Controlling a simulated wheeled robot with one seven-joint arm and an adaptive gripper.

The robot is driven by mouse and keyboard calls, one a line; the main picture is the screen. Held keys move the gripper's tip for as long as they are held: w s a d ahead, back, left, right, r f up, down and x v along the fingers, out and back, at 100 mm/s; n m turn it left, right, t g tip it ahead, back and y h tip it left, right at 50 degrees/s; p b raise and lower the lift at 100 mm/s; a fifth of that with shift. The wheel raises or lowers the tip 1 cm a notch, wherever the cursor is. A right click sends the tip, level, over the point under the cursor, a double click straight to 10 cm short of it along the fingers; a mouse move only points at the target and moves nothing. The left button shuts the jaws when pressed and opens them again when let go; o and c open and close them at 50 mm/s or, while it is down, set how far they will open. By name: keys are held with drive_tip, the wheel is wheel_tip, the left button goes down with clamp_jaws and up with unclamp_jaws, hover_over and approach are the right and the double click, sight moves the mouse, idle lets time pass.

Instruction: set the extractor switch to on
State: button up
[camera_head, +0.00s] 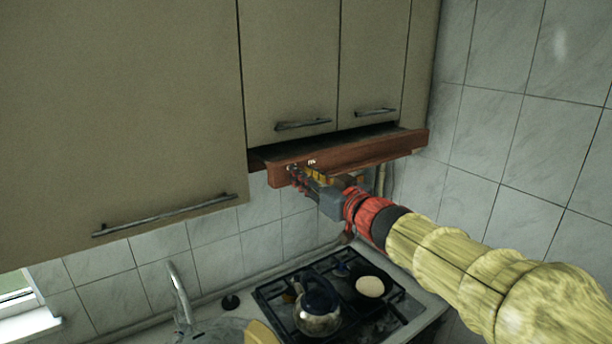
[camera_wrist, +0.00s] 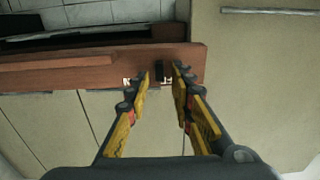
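The extractor hood is a brown wooden-looking strip (camera_head: 350,154) under the wall cabinets, and its front also crosses the wrist view (camera_wrist: 60,70). In the wrist view a small dark switch (camera_wrist: 163,74) sits on the hood front, with small white marks beside it. My gripper (camera_wrist: 162,72) is at the hood front with its two fingers apart, one on each side of the switch. I cannot tell whether a finger touches it. In the head view my gripper (camera_head: 293,172) is at the left end of the hood, and its fingertips partly hide the switch area. A white mark (camera_head: 311,162) shows there.
Cabinet doors (camera_head: 290,65) with bar handles hang above the hood. Below are a gas stove (camera_head: 270,292), a kettle (camera_head: 318,312), a pan with a pale round item (camera_head: 369,287) and a tap (camera_head: 180,292). A tiled wall (camera_head: 500,130) is at the right.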

clamp_jaws()
idle(0.7)
